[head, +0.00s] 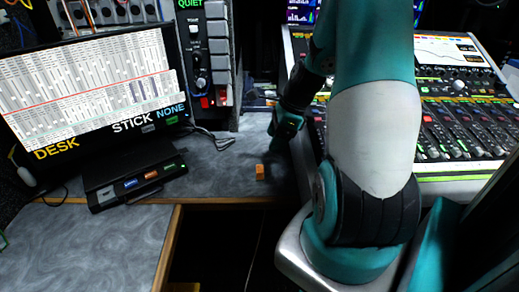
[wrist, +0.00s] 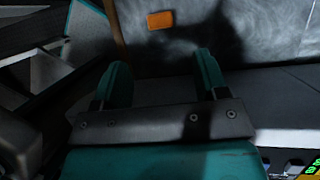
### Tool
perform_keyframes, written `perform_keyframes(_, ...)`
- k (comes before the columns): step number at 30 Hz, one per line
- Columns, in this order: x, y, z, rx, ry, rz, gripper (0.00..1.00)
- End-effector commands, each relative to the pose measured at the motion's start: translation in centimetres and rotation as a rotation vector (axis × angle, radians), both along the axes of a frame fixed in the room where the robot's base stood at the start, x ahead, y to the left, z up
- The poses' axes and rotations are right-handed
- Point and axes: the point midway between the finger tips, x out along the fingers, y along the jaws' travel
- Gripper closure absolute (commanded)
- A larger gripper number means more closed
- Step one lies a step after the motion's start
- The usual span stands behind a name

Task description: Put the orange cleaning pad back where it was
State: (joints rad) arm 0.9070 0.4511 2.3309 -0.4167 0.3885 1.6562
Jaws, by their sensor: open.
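The orange cleaning pad (head: 260,172) is a small orange block on the grey desk, close to the desk's front edge. It also shows in the wrist view (wrist: 160,20), beyond my fingertips and apart from them. My gripper (wrist: 162,62) is open, with nothing between its two teal fingers. In the head view my gripper (head: 271,155) is dark and partly hidden by my arm, just behind and to the right of the pad.
A black box (head: 135,182) with blue and orange inserts and a green light sits on the desk at left, before a monitor (head: 88,92). A mixing console (head: 455,130) stands at right. Bare desk (head: 215,160) lies between box and pad. An open gap lies below the wooden edge.

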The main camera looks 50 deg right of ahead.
Motion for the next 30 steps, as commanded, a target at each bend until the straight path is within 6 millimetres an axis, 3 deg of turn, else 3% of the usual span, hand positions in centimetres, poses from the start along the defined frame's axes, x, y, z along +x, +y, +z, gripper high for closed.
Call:
perform_keyframes(5, 0.2, 0.5, 0.5, -0.008, -0.009, 0.04, 0.33)
perform_keyframes(8, 1.4, 3.3, 2.1, -0.048, -0.051, 0.235, 0.33)
perform_keyframes(11, 2.8, 8.8, 4.9, -0.12, -0.142, 0.619, 0.33)
perform_keyframes(14, 2.6, 16.0, 8.1, -0.202, -0.276, 1.121, 0.33)
perform_keyframes(18, -0.8, 25.0, 11.8, -0.294, -0.495, 1.819, 0.33)
perform_keyframes(21, -4.3, 29.4, 13.5, -0.337, -0.655, 2.237, 0.33)
perform_keyframes(25, -8.1, 32.3, 14.9, -0.368, -0.819, 2.608, 0.33)
perform_keyframes(30, -10.2, 33.5, 15.4, -0.381, -0.915, 2.803, 0.33)
